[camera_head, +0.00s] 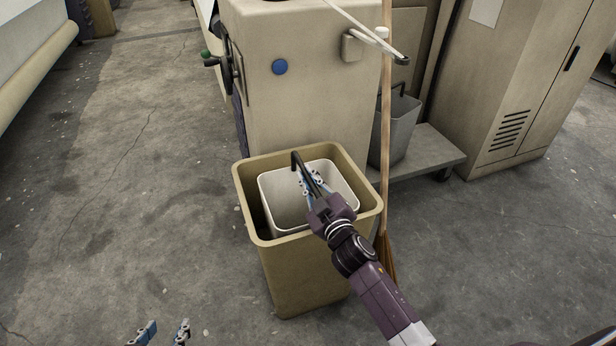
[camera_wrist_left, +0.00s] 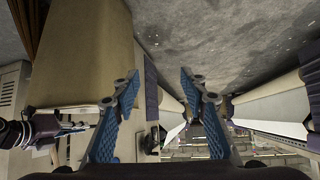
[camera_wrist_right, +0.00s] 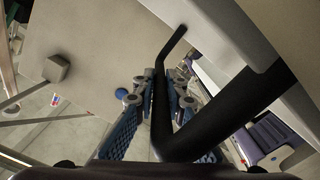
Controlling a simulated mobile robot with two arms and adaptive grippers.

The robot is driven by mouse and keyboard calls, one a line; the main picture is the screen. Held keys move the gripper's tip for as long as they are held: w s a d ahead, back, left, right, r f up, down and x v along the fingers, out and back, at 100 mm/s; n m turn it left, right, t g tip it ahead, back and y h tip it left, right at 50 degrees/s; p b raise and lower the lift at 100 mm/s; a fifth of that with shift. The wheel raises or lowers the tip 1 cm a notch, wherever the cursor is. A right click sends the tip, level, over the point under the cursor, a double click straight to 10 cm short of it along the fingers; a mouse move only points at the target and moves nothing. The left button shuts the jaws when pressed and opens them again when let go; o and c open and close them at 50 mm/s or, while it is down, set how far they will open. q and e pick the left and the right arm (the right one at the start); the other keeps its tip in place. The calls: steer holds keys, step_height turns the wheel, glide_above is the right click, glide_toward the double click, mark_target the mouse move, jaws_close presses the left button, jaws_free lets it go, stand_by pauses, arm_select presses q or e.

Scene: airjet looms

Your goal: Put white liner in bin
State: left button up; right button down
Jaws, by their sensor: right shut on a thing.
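The white liner (camera_head: 283,196) is a pale open bucket with a black handle. It sits inside the mouth of the tan bin (camera_head: 300,275), its rim near the bin's rim. Whether its base touches the bin's floor is hidden. My right gripper (camera_head: 312,184) is shut on the black handle, which also shows large between its fingers in the right wrist view (camera_wrist_right: 163,95). My left gripper (camera_head: 165,334) is open and empty low at the bottom left of the head view. Its spread fingers show in the left wrist view (camera_wrist_left: 165,95), with the tan bin (camera_wrist_left: 85,55) beyond.
A beige machine (camera_head: 310,95) with a blue button stands right behind the bin. A broom (camera_head: 386,150) leans at the bin's right. A grey bucket (camera_head: 398,130) stands on a low cart (camera_head: 440,152) beside a cabinet (camera_head: 520,90). The floor at left is clear.

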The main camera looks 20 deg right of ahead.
arm_select(q)
steer(key=shift+w+d+r+t+b, duration=0.15)
steer(key=shift+w+d+r+t, duration=0.15)
steer(key=shift+w+r+t, duration=0.25)
steer(key=shift+w+d+r+t+b, duration=0.15)
steer(key=shift+w+d+r+t, duration=0.15)
steer(key=shift+w+r, duration=0.4)
arm_select(e)
steer(key=shift+f, duration=0.3)
steer(key=c, duration=2)
jaws_free()
arm_select(q)
steer(key=shift+s, duration=0.1)
